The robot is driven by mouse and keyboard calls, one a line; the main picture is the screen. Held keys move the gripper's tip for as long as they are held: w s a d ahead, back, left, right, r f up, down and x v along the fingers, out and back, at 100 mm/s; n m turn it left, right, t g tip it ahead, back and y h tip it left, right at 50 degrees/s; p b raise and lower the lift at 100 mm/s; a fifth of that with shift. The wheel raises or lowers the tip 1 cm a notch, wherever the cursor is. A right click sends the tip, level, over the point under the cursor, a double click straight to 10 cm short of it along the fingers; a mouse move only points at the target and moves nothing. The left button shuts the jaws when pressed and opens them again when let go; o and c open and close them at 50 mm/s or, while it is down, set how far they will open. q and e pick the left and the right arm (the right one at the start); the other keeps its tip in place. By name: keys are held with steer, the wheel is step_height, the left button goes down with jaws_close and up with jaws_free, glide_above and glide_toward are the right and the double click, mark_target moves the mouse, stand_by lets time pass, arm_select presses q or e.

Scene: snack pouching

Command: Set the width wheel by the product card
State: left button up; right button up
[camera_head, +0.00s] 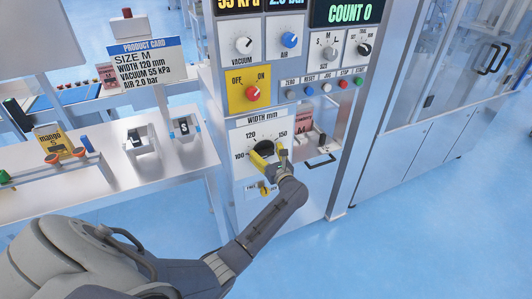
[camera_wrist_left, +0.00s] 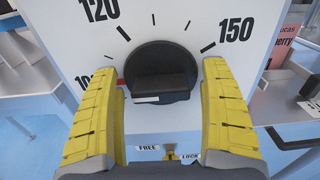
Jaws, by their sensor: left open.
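The width wheel (camera_head: 263,148) is a black dial on the machine's white front panel, under the "WIDTH mm" label. In the left wrist view the wheel (camera_wrist_left: 163,72) has a raised bar lying roughly level, and a small red mark shows at its left edge, near the partly hidden 100. The 120 and 150 marks are readable. My left gripper (camera_wrist_left: 161,70) has its yellow fingers apart, one on each side of the wheel; contact cannot be told. The product card (camera_head: 146,65) reads size M, width 120 mm, vacuum 55 kPa, air 2.0 bar. My right gripper is not in view.
A FREE/LOCK lever (camera_head: 265,188) sits below the wheel; it also shows in the left wrist view (camera_wrist_left: 170,153). Above are the OFF/ON switch (camera_head: 252,92) and the vacuum knob (camera_head: 243,45). A bench (camera_head: 110,180) stands left.

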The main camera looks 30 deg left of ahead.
arm_select(q)
steer(key=c, duration=1.2)
steer(key=m, duration=0.6)
steer(key=shift+w+d+m, duration=0.15)
steer(key=shift+m, duration=0.25)
steer(key=m, duration=0.4)
steer(key=shift+w+f+m, duration=0.1)
steer(key=shift+f+m, duration=0.1)
steer(key=shift+m, duration=0.2)
